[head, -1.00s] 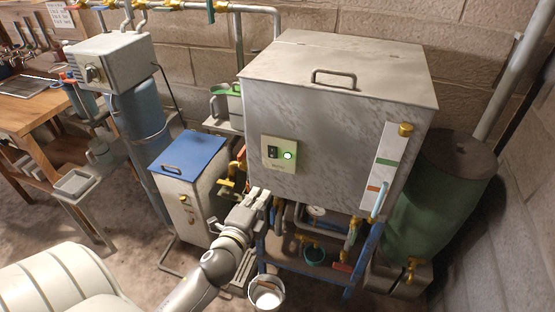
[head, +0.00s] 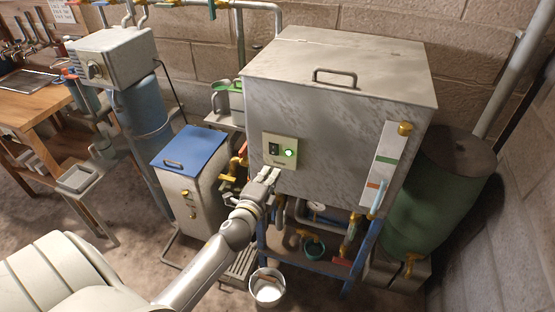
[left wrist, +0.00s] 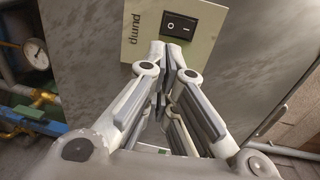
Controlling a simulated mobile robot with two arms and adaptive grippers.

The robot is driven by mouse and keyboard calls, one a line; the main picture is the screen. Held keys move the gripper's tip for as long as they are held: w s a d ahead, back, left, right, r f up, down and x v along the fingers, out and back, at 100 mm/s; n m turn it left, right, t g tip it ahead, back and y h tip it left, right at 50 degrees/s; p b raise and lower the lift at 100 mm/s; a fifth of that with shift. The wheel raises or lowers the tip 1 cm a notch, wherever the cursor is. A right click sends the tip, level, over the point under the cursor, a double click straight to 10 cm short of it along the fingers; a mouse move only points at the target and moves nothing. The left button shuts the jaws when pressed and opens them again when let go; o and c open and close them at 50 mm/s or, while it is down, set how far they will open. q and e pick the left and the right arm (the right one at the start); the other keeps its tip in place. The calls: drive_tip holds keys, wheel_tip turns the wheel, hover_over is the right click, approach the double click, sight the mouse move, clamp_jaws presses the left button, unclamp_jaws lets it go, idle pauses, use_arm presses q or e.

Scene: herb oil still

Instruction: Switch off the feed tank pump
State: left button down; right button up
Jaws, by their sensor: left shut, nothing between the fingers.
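The feed tank (head: 345,125) is a large grey metal box on a blue stand. On its front is a pale switch plate (head: 272,161) with a black rocker switch (head: 274,149) and a lit green lamp (head: 290,153). In the left wrist view the plate (left wrist: 200,50) reads "pump", upside down, and the rocker (left wrist: 179,25) is marked O and I. My left gripper (head: 268,174) is shut and empty, just below the plate. In the left wrist view its fingertips (left wrist: 172,48) overlap the plate's lower part, below the rocker; I cannot tell whether they touch. My right gripper is out of view.
A blue-lidded box (head: 188,150) stands left of the tank. Brass valves and pipes sit below the tank, with a gauge (left wrist: 36,53) among them. A white bucket (head: 267,287) is on the floor. A green barrel (head: 440,200) stands at the right.

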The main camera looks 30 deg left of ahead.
sight(281, 155)
use_arm(q)
drive_tip(key=p+x, duration=0.1)
drive_tip(key=x, duration=0.5)
drive_tip(key=shift+w, duration=0.35)
drive_tip(key=shift+f, duration=0.1)
drive_tip(key=b, duration=0.2)
drive_tip(key=shift+w+a+f+b, duration=0.1)
drive_tip(key=shift+w+f+b, duration=0.15)
drive_tip(key=shift+f+b, duration=0.05)
drive_tip(key=shift+r+t+p, duration=0.3)
